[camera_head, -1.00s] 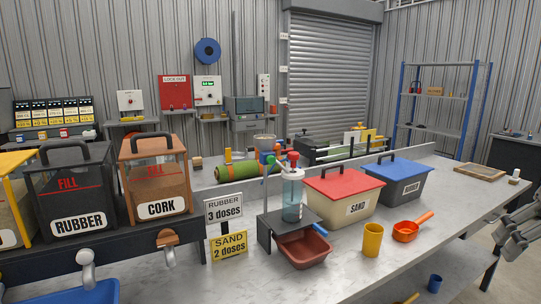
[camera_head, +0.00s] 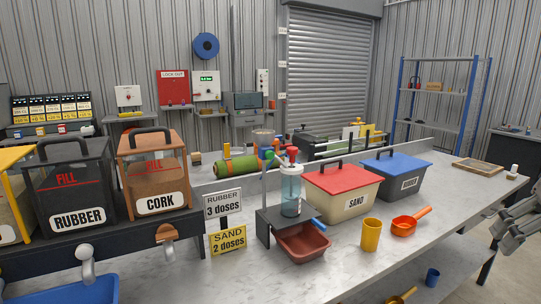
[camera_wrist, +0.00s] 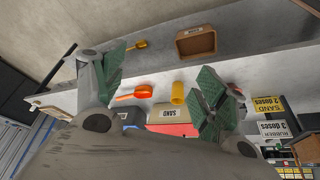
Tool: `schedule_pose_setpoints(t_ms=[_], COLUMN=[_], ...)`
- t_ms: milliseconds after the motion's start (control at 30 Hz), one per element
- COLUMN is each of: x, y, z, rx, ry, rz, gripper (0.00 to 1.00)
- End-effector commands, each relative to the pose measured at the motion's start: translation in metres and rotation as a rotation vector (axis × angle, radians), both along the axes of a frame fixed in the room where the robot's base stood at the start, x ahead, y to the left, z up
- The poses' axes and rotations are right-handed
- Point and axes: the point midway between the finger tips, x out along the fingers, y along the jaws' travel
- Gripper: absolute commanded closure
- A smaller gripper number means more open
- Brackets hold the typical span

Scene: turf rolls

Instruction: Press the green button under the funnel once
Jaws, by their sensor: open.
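No green button can be clearly made out under the funnel, where the dispenser partly blocks the view. My gripper (camera_head: 518,218) is at the right edge of the head view, far from the dispenser. In the wrist view my gripper (camera_wrist: 165,78) is open, its green-padded fingers wide apart with nothing between them.
A red sand box (camera_head: 342,178), a blue-lidded box (camera_head: 397,178), a yellow cup (camera_head: 371,235) and an orange scoop (camera_head: 404,226) stand on the bench right of the dispenser. A brown tray (camera_head: 303,243) sits below the dispenser. Rubber (camera_head: 72,190) and cork (camera_head: 155,175) bins stand left.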

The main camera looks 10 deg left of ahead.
Motion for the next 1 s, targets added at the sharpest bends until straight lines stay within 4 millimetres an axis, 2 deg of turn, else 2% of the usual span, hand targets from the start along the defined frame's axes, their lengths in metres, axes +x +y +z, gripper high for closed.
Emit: schedule_pose_setpoints(t_ms=[300,700,1000], x=[0.0,0.0,0.0], y=[0.0,0.0,0.0], z=[0.0,0.0,0.0], rx=[0.0,0.0,0.0], ry=[0.0,0.0,0.0], rz=[0.0,0.0,0.0], gripper=[0.28,1.0,1.0])
